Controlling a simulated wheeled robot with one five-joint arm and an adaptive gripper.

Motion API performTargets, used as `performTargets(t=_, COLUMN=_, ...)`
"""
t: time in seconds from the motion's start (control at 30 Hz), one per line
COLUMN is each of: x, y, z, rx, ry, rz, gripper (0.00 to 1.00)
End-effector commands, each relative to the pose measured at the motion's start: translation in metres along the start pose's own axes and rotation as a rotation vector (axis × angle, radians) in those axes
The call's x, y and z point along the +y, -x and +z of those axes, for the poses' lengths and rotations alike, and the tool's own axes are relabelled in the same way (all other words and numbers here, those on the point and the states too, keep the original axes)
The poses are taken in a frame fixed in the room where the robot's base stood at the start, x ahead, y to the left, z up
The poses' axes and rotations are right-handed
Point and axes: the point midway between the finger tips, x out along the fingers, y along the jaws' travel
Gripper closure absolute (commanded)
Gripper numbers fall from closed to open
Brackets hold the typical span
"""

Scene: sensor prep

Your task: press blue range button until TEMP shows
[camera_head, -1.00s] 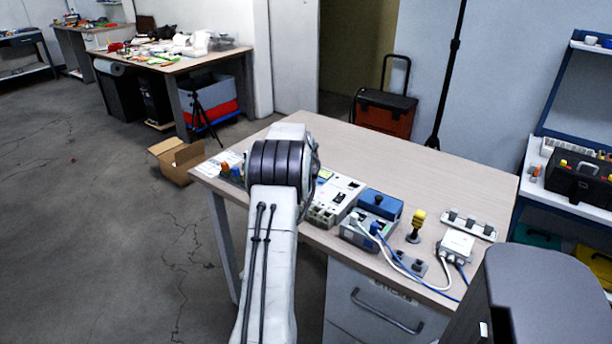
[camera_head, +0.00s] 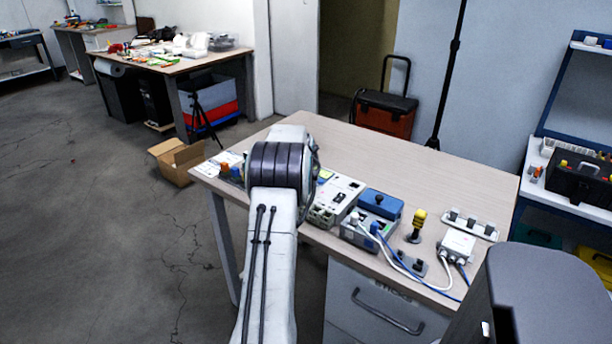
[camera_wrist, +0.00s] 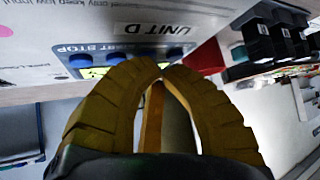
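In the wrist view, a pale unit (camera_wrist: 175,18) labelled UNIT D appears upside down. A row of blue buttons (camera_wrist: 80,62) runs along it beside a partly hidden STOP label. I cannot tell which one is the range button. A yellow-green strip, perhaps a display (camera_wrist: 95,73), shows below them, mostly behind a finger; no reading is legible. My gripper (camera_wrist: 164,69) has ridged yellow-brown fingers with tips together, holding nothing visible. The tips overlap the button row in the picture; contact cannot be told. In the head view my arm hides the gripper.
The wooden bench (camera_head: 440,175) carries a pale instrument (camera_head: 338,195), a blue-topped box (camera_head: 380,203), a yellow-topped post (camera_head: 417,222) and a white cabled box (camera_head: 457,244) along its front. Its rear is clear. A red-and-black case (camera_head: 384,113) stands behind.

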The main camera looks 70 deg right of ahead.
Motion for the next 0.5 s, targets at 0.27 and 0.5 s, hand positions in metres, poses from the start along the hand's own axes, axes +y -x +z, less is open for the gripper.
performTargets(t=0.27, x=0.000, y=0.003, z=-0.003, rx=-0.002, ry=0.000, rz=0.000, gripper=1.00)
performTargets(t=0.5, x=0.000, y=0.010, z=-0.010, rx=-0.002, ry=0.000, rz=0.000, gripper=1.00)
